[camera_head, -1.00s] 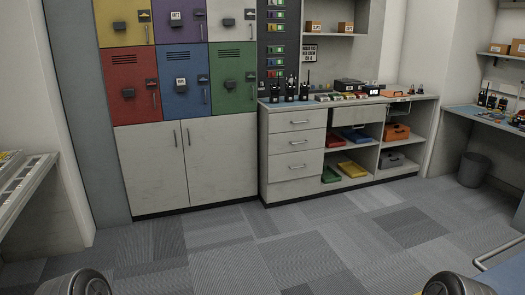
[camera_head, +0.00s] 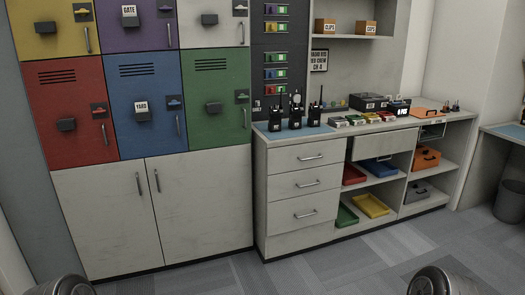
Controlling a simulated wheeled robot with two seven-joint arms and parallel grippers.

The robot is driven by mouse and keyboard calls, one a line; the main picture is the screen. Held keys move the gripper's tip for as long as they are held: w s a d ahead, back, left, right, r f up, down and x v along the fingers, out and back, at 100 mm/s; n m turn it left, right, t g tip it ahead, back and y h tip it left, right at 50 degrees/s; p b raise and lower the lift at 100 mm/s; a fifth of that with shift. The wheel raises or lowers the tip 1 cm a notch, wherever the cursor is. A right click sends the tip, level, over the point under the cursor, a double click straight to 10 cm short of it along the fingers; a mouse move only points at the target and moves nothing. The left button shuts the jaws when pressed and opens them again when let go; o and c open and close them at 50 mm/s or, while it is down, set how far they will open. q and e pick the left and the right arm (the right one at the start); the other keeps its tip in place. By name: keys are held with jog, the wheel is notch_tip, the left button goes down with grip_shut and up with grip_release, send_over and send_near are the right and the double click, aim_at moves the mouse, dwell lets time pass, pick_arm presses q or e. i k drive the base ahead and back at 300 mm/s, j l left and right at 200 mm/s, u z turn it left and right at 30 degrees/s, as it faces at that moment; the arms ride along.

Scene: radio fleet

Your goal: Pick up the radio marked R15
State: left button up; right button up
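Three black handheld radios with antennas stand upright in a row on the blue mat at the left end of the counter: a left radio (camera_head: 275,119), a middle radio (camera_head: 296,113) and a right radio (camera_head: 315,114). Any marking on them is too small to read, so I cannot tell which is R15. Neither of my grippers is in view. Only rounded dark parts of my own arms show at the bottom left and bottom right edges, well short of the counter.
The counter (camera_head: 262,165) has drawers and open shelves with coloured trays (camera_head: 371,205) and an orange case (camera_head: 425,159). Coloured lockers (camera_head: 148,100) stand to its left. Black boxes (camera_head: 368,102) sit farther right on top. A dark bin (camera_head: 509,200) stands at right. Visible carpet (camera_head: 330,265) is clear.

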aim_at(295, 124)
jog(key=i+z, duration=0.15)
jog(key=i, duration=0.3)
jog(key=i+j+z, duration=0.1)
jog(key=i, duration=0.35)
jog(key=i+j+z, duration=0.15)
jog(key=i, duration=0.3)
